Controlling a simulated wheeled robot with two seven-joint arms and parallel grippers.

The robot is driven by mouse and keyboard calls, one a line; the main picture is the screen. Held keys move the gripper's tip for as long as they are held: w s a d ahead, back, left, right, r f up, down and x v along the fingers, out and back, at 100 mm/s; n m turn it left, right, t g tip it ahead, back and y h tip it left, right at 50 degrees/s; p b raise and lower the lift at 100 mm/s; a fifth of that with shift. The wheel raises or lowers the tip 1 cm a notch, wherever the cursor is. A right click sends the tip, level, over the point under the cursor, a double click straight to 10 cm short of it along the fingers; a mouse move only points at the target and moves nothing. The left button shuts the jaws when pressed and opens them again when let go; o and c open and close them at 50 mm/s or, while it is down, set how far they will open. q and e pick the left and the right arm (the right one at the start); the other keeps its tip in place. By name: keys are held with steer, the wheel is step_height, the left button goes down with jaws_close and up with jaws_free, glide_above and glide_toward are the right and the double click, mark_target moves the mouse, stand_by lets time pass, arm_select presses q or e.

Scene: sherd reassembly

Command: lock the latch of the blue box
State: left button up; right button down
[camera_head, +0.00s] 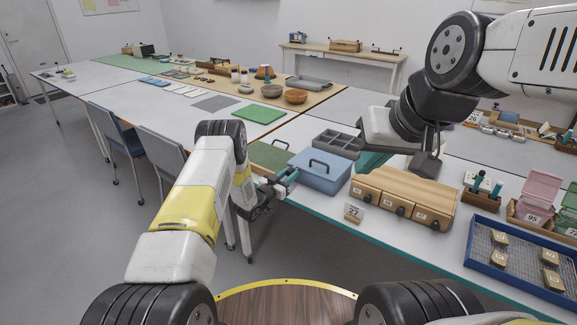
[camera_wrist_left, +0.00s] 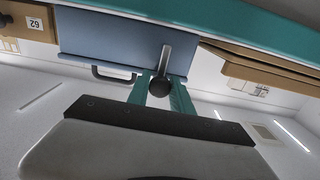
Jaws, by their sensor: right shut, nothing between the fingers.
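The blue box (camera_head: 320,172) stands shut near the table's front edge, with a dark handle on its lid. In the left wrist view, the blue box (camera_wrist_left: 110,42) shows its blue face and a grey latch lever (camera_wrist_left: 165,60) ending in a dark round knob (camera_wrist_left: 160,88). My left gripper (camera_head: 290,176) is at the box's left front side. In the left wrist view its teal fingers (camera_wrist_left: 162,84) are apart, one on each side of the knob; whether they touch it is unclear. My right gripper (camera_head: 368,162) is shut and empty, just right of the box; its fingertips are partly hidden.
A wooden drawer unit (camera_head: 405,194) stands right of the box, with a number card (camera_head: 353,212) before it. A blue-rimmed tray (camera_head: 480,268) is at the right.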

arm_select(q)
steer(key=o, duration=0.4)
steer(key=shift+o, duration=0.2)
steer(key=v, duration=0.8)
steer(key=shift+w, duration=0.1)
steer(key=w+a+r+n+g+y, duration=0.1)
steer(key=a+r+n+y, duration=0.2)
steer(key=r, duration=0.8)
steer(key=w+a+r+y, duration=0.1)
steer(key=a+r+y, duration=0.4)
steer(key=r, duration=0.7)
steer(key=s+a+r+n+g+y, duration=0.15)
steer(key=s+a+r, duration=0.25)
steer(key=s+r, duration=0.65)
steer(key=s+r+n+g, duration=0.1)
steer(key=s+g, duration=0.2)
steer(key=s, duration=1.3)
steer(key=s+d+r+n+g+h, duration=0.1)
steer(key=s+g, duration=0.2)
steer(key=s, duration=1.3)
steer(key=shift+s+r, duration=0.25)
